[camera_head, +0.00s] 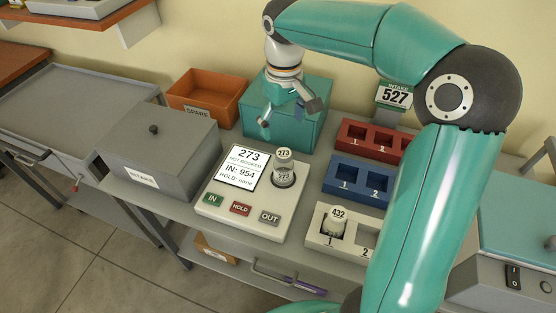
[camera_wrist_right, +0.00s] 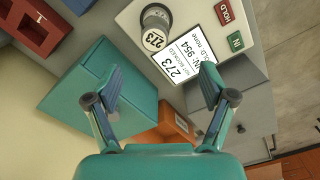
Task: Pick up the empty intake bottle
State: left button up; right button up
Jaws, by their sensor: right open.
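A small bottle labelled 273 (camera_head: 284,165) stands upright on the dark round seat of the booking device; it also shows in the right wrist view (camera_wrist_right: 155,32). Another bottle labelled 432 (camera_head: 338,220) stands in slot 1 of the white rack (camera_head: 318,243). I cannot tell which bottle is empty. A sign reading INTAKE 527 (camera_head: 394,96) stands behind the racks. My right gripper (camera_head: 289,112) is open and empty, above the teal box and behind bottle 273; its spread fingers show in the right wrist view (camera_wrist_right: 160,88). My left gripper is not in view.
The device screen (camera_head: 241,167) reads 273, not booked, IN: 954, HOLD: none. The teal box (camera_head: 308,125), orange SPARE bin (camera_head: 207,95) and grey lidded box (camera_head: 160,155) stand near. Red (camera_head: 347,129) and blue (camera_head: 335,186) racks are at right.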

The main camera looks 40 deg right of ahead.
aim_at(283, 156)
notch_tip(283, 156, down, 10)
jog(key=shift+s+d, duration=0.1)
jog(key=f, duration=0.1)
jog(key=f+p, duration=0.1)
jog(key=f, duration=0.1)
jog(key=f+p, duration=0.1)
jog(key=shift+w+d+f, duration=0.2)
jog(key=shift+w+d, duration=0.1)
jog(key=shift+d, duration=0.1)
jog(key=shift+f, duration=0.45)
jog(key=shift+w, duration=0.1)
jog(key=c, duration=1.2)
jog(key=shift+o, duration=0.2)
jog(key=shift+r, duration=0.1)
